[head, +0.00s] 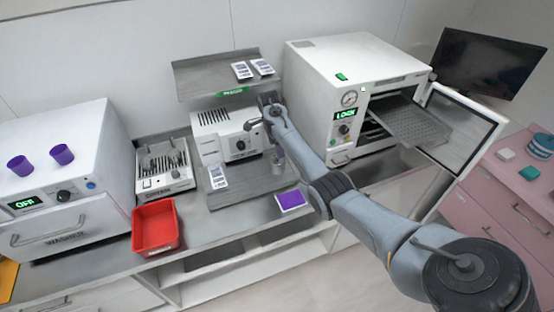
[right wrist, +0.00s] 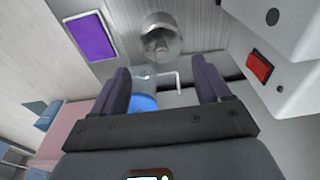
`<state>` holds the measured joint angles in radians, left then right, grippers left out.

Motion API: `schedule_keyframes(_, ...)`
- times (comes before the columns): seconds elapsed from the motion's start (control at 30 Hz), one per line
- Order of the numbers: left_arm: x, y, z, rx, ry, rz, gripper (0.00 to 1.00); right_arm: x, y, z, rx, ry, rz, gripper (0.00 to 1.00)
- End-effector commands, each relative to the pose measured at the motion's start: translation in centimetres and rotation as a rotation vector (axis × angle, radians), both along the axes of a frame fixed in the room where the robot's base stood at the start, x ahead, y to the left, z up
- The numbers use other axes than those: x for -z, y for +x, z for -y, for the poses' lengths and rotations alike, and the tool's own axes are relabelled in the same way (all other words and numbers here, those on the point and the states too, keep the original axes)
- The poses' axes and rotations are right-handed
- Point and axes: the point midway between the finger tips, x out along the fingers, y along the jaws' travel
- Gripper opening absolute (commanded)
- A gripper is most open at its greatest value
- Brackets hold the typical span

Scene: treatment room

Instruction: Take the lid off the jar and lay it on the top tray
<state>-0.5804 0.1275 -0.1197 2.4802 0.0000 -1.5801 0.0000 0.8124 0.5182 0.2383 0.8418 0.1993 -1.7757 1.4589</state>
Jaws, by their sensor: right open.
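A grey tray (head: 418,122) sticks out of the open steriliser, above a darker slot. My right gripper (right wrist: 161,66) is open over the bench, far left of that container. Ahead of its fingers, a short shiny metal cylinder (right wrist: 160,40) stands on the grey surface. A clear piece with a blue part (right wrist: 144,101) shows between the fingers; I cannot tell what it is. My left gripper is not in view.
The steriliser door (head: 465,125) hangs open between bench and pink cabinet. A purple pad (head: 291,200) and a red bin (head: 156,227) lie on the bench. A shelf (head: 205,79) holds white packets above the sealer (head: 226,140). A washer (head: 70,165) stands left.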

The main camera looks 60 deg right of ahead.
Motion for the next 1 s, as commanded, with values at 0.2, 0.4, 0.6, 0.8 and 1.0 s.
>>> schedule_keyframes(0.2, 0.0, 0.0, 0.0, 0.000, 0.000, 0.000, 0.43, 2.0, 0.1, 0.0, 0.000, 0.002, -0.003, 0.76)
schedule_keyframes(0.4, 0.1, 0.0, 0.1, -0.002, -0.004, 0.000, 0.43, 4.5, 0.1, 0.2, -0.001, 0.001, -0.003, 0.76)
schedule_keyframes(0.6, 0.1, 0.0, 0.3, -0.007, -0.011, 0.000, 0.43, 5.3, 0.1, 0.3, 0.000, 0.001, -0.001, 0.76)
schedule_keyframes(0.8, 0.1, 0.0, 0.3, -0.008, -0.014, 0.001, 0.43, 5.3, 0.1, 0.2, 0.000, 0.000, -0.001, 0.73)
schedule_keyframes(1.0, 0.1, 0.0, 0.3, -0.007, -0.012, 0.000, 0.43, 5.3, 0.1, 0.2, 0.000, 0.000, -0.001, 0.43)
